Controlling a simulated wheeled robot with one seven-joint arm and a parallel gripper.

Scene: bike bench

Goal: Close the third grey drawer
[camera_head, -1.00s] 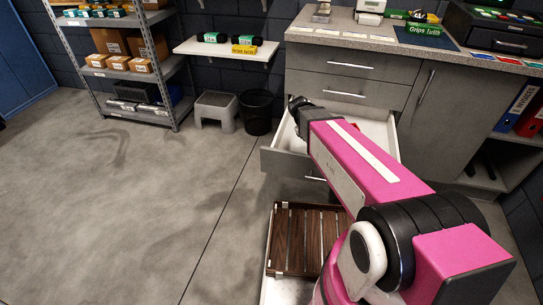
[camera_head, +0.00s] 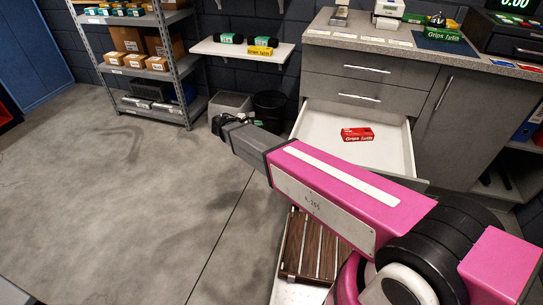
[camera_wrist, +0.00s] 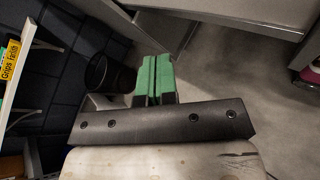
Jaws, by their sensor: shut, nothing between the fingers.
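The third grey drawer (camera_head: 308,130) of the grey cabinet stands pulled open in the head view, its white inside showing. A red box (camera_head: 357,134) lies in it. My pink arm crosses in front and hides most of the drawer's front. My gripper (camera_head: 222,122) is left of the open drawer, apart from it, over the floor. In the wrist view the green fingertips (camera_wrist: 153,78) are together with nothing between them.
Two shut drawers (camera_head: 360,82) sit above the open one. A dark bin (camera_head: 270,104) and a grey step stool (camera_head: 232,102) stand beneath the wall shelf (camera_head: 240,50). A wooden slatted crate (camera_head: 306,250) is below my arm. The floor at left is clear.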

